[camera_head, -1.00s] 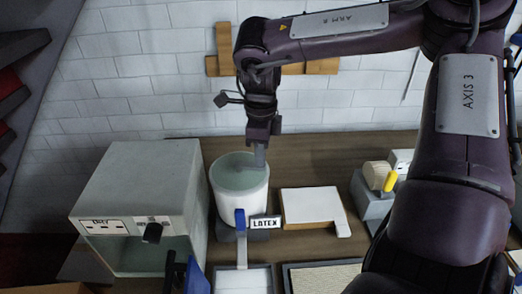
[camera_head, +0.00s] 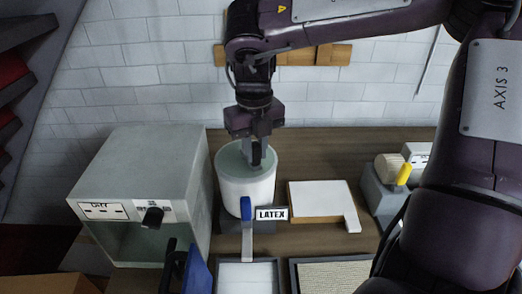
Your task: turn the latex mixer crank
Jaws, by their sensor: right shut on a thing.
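The latex mixer is a white round tub (camera_head: 246,190) with a greenish inside, standing on the bench behind a "LATEX" label (camera_head: 271,213). My right gripper (camera_head: 256,156) points down over the top of the tub, a little right of its middle. It is shut on the mixer crank, which is mostly hidden by the fingers. My left gripper is not in view.
A grey dryer box (camera_head: 150,180) with a dark knob stands close left of the tub. A white block on a wooden base (camera_head: 318,200) lies to the right. A blue-handled tool (camera_head: 247,225) stands in front. A grey machine with a wooden roll (camera_head: 388,168) is further right.

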